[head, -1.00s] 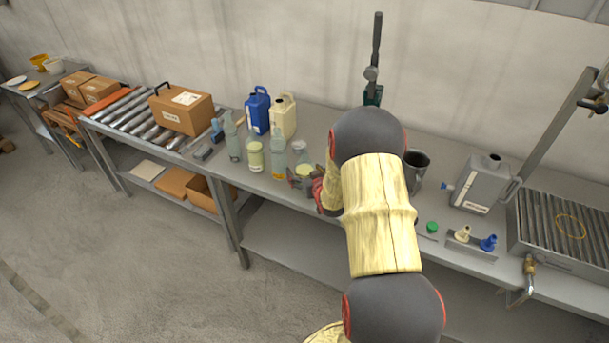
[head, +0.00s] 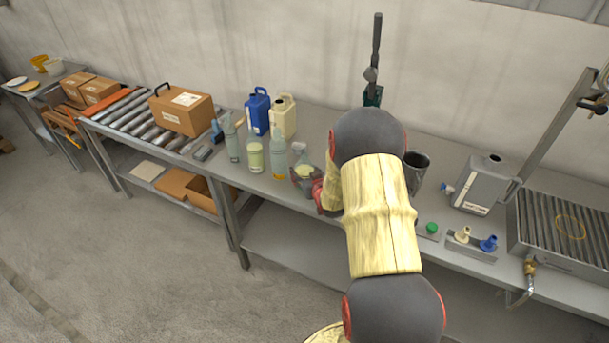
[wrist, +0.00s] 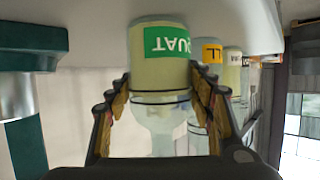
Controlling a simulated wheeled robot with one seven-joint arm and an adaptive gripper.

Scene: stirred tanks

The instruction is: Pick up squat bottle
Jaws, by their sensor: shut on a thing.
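The squat bottle (wrist: 160,70) is a clear bottle with pale yellow-green contents and a green label reading "QUAT", cut off at its edge. It appears upside down in the wrist view. My gripper (wrist: 165,100) is shut on it, with one finger on each side near its shoulder. In the head view the squat bottle (head: 302,168) is at the bench's front, partly hidden by my gripper (head: 304,183). I cannot tell whether its base is still touching the bench.
Blue (head: 257,110) and cream (head: 283,116) jugs stand behind. A dark mug (head: 416,165) stands right of my arm.

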